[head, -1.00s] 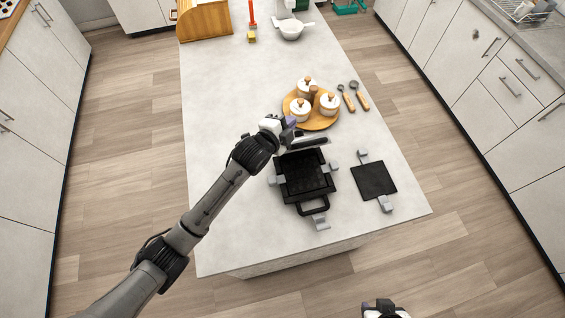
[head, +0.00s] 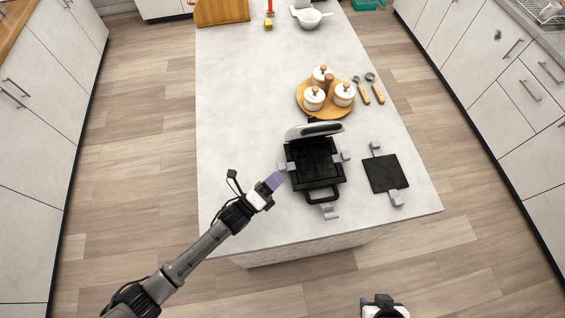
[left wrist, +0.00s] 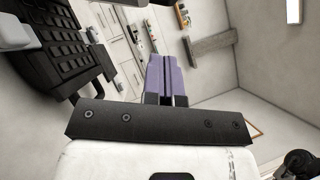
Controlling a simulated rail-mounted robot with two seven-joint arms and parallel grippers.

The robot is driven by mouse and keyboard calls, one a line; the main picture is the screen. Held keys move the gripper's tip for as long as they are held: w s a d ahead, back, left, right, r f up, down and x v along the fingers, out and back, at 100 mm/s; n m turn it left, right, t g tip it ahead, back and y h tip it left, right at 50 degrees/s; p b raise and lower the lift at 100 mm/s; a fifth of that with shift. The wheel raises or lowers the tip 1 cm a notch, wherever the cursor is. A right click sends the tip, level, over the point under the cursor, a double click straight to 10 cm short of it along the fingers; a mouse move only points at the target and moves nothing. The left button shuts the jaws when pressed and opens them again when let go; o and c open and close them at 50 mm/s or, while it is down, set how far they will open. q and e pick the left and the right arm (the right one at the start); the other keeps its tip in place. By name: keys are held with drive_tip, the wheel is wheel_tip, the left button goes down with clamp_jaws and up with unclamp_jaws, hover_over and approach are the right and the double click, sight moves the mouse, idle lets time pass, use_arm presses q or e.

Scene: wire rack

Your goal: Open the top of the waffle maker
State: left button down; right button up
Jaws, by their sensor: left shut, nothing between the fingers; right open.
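The waffle maker (head: 314,160) stands on the island counter with its lid (head: 313,130) raised at the back. Its dark lower plate faces up, and its black handle (head: 322,196) points to the front. My left gripper (head: 276,179) is shut and empty, just left of the waffle maker's front left side. In the left wrist view its purple fingers (left wrist: 166,80) are together, and the waffle maker's dark grid plate (left wrist: 65,55) shows at the upper left. My right gripper (head: 384,301) is at the bottom edge, away from the counter, and its fingers are barely visible.
A loose dark plate with grey tabs (head: 385,173) lies right of the waffle maker. A round wooden tray (head: 330,111) with white lidded jars stands behind it, beside two wooden-handled utensils (head: 372,92). The counter's left part (head: 235,130) is clear.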

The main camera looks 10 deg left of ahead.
use_arm(q)
drive_tip(key=p, duration=0.2)
approach(314, 132)
drive_tip(key=w+d+f, duration=0.2)
drive_tip(key=d+f, duration=0.1)
drive_tip(key=shift+w+a+r+p, duration=0.2)
drive_tip(key=shift+w+r, duration=0.25)
drive_tip(key=shift+w, duration=0.4)
drive_tip(key=shift+w+a+r+p, duration=0.15)
drive_tip(key=shift+w+r, duration=0.3)
drive_tip(key=shift+w, duration=0.45)
